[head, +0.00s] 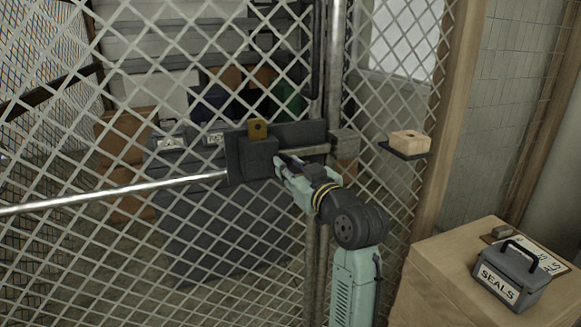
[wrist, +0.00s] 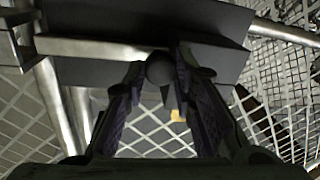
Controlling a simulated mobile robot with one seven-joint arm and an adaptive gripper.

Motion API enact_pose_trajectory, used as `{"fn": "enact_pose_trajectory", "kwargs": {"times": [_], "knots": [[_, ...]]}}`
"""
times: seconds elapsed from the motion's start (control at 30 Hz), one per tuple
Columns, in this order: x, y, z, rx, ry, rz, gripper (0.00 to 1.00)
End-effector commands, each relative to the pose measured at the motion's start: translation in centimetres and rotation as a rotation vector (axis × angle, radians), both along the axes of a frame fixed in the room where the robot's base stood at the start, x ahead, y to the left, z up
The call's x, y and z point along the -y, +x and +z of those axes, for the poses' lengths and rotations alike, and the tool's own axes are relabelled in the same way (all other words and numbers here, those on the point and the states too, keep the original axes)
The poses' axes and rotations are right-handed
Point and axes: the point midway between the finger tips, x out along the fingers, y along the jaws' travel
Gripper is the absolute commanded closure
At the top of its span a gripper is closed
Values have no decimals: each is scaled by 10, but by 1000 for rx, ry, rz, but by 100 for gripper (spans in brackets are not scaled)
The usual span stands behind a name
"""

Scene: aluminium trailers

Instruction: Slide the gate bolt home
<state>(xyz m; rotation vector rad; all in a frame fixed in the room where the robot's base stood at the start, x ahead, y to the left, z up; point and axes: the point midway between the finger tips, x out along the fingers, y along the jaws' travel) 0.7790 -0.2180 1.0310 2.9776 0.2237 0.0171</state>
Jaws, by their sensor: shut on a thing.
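The gate bolt (head: 311,151) is a grey metal bar along the lower edge of a dark lock plate (head: 300,132) on the mesh gate. Its right end is close to a grey block (head: 343,142) on the post side; I cannot tell whether it enters the block. My gripper (head: 284,164) is at the bolt's left part, just right of a dark housing (head: 258,160). In the wrist view, my gripper (wrist: 160,78) is shut on a dark round knob (wrist: 159,68) below the pale bar (wrist: 95,48). My fingers hide part of the bolt in the head view.
A brass-coloured tab (head: 258,129) stands above the housing. A bright rail (head: 120,193) crosses the gate to the left. A small shelf with a wooden block (head: 410,141) is at right. A SEALS box (head: 506,277) sits on a wooden crate (head: 440,262).

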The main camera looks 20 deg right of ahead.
Motion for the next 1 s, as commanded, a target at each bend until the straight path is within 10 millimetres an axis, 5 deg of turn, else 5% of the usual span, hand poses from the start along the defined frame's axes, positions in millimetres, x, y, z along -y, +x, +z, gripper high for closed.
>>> {"fn": "enact_pose_trajectory", "kwargs": {"times": [0.33,0.67,0.7,1.0], "knots": [[51,2,-1,0,1,-2,100],[58,2,0,1,1,-5,100],[58,2,0,1,1,-6,74],[57,2,0,0,1,-4,55]]}}
